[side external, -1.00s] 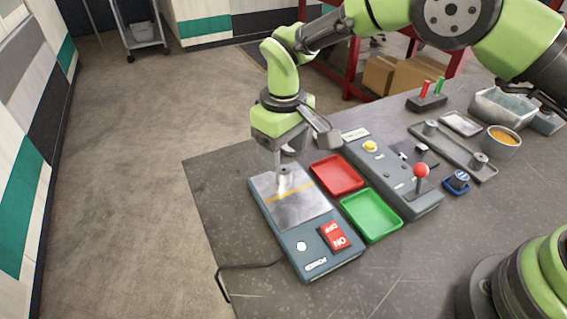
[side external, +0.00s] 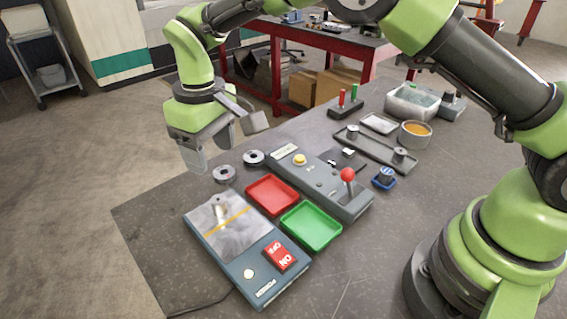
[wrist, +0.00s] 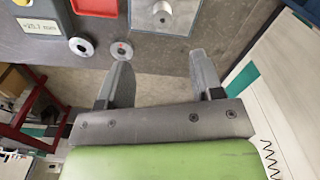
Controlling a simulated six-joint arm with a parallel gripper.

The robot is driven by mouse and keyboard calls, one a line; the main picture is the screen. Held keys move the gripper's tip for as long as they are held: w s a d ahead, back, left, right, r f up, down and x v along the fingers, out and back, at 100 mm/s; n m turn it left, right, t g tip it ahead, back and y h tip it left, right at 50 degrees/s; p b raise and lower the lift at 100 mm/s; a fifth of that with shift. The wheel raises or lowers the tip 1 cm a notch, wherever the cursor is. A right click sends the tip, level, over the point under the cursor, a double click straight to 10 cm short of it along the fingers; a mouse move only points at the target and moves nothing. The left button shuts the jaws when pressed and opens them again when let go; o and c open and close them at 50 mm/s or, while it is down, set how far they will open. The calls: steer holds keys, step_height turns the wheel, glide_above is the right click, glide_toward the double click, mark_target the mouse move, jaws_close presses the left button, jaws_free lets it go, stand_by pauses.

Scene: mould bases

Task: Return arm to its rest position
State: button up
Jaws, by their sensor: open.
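My gripper (side external: 222,143) is raised at the left of the side view, over the far edge of the table. In the wrist view my gripper (wrist: 161,78) shows two grey fingers spread apart with nothing between them. Below and apart from it is a blue-grey powered unit (side external: 262,285) with a metal plate (side external: 238,238), an orange line and a red ON/OFF switch (side external: 279,257). A small metal piece (side external: 221,212) stands on the plate; it also shows in the wrist view (wrist: 162,12).
Two grey ring-shaped discs (side external: 224,174) (side external: 254,158) lie near the table edge. A red tray (side external: 271,195), a green tray (side external: 310,226) and a control box with a red-knobbed lever (side external: 347,176) stand beside the unit. The floor beyond the edge is clear.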

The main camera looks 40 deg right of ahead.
steer(key=s+d+r+m+t+y, duration=0.1)
steer(key=s+d+r+m+t, duration=0.1)
steer(key=s+d+r, duration=0.45)
steer(key=s+d+r+m+t+y, duration=0.1)
steer(key=s+d+r+m, duration=0.2)
steer(key=r, duration=0.7)
steer(key=s+d+m+t, duration=0.1)
steer(key=s+d+t, duration=0.1)
steer(key=s, duration=0.5)
steer(key=s+d+m+t, duration=0.2)
steer(key=s+d, duration=0.1)
steer(key=s, duration=0.4)
steer(key=shift+s+d, duration=0.25)
steer(key=shift+s, duration=0.1)
